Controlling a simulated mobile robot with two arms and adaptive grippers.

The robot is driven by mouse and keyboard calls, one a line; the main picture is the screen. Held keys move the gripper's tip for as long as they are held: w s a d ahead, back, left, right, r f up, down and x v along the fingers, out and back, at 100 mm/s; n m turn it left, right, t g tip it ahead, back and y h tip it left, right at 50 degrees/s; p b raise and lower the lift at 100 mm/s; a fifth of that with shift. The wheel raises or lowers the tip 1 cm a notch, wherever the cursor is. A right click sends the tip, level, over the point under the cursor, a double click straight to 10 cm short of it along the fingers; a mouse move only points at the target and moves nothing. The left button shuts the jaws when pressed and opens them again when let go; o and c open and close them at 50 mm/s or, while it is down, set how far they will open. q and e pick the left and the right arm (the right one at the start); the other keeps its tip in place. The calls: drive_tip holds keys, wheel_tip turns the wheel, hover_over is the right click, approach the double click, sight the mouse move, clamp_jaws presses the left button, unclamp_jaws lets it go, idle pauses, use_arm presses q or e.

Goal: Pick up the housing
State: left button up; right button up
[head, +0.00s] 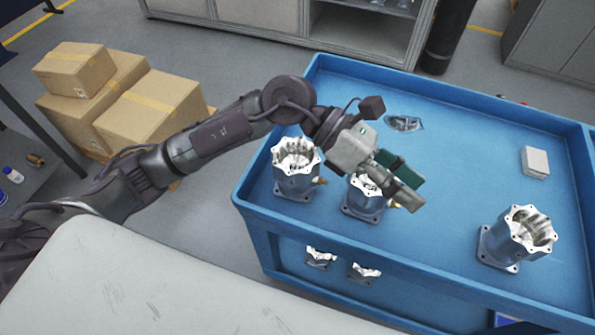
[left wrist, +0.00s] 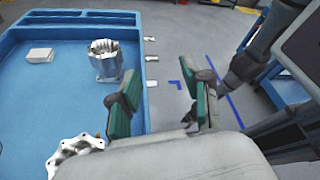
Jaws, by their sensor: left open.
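Three silver machined housings stand upright on the blue cart top: a left one (head: 295,172), a middle one (head: 362,200) and a right one (head: 520,238). My left gripper (head: 405,182) is open, with green pads, over the middle housing and hides part of it. In the left wrist view nothing sits between its fingers (left wrist: 164,98). A housing rim (left wrist: 72,150) shows at the lower left there, outside the fingers and partly cut off. Another whole housing (left wrist: 107,62) stands farther off. My right gripper does not show.
The cart (head: 450,118) has a raised rim. A white box (head: 534,162) and a clear bag of parts (head: 404,124) lie on it. More housings (head: 364,272) sit on the lower shelf. Cardboard boxes (head: 150,108) stand at left. The cart top between the middle and right housings is clear.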

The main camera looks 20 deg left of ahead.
use_arm(q)
drive_tip(key=w+a+f+m+y, duration=0.1)
drive_tip(key=w+a+f+y, duration=0.2)
drive_tip(key=a+f+y, duration=0.15)
drive_tip(key=t+y, duration=0.3)
drive_tip(key=y, duration=0.6)
hover_over(291, 171)
wheel_tip(291, 171, down, 3)
drive_tip(key=shift+m, duration=0.3)
drive_tip(key=f+p, duration=0.1)
drive_tip(key=f, duration=0.6)
drive_tip(key=shift+w+p, duration=0.2)
drive_tip(key=shift+p, duration=0.1)
drive_tip(key=shift+f, duration=0.35)
drive_tip(key=shift+s+f+p, duration=0.1)
drive_tip(key=shift+f+p, duration=0.3)
drive_tip(key=shift+f, duration=0.15)
wheel_tip(291, 171, down, 4)
drive_tip(key=shift+s+r+p, duration=0.1)
drive_tip(key=shift+r+p, duration=0.1)
drive_tip(key=shift+p, duration=0.5)
drive_tip(key=shift+f, duration=0.4)
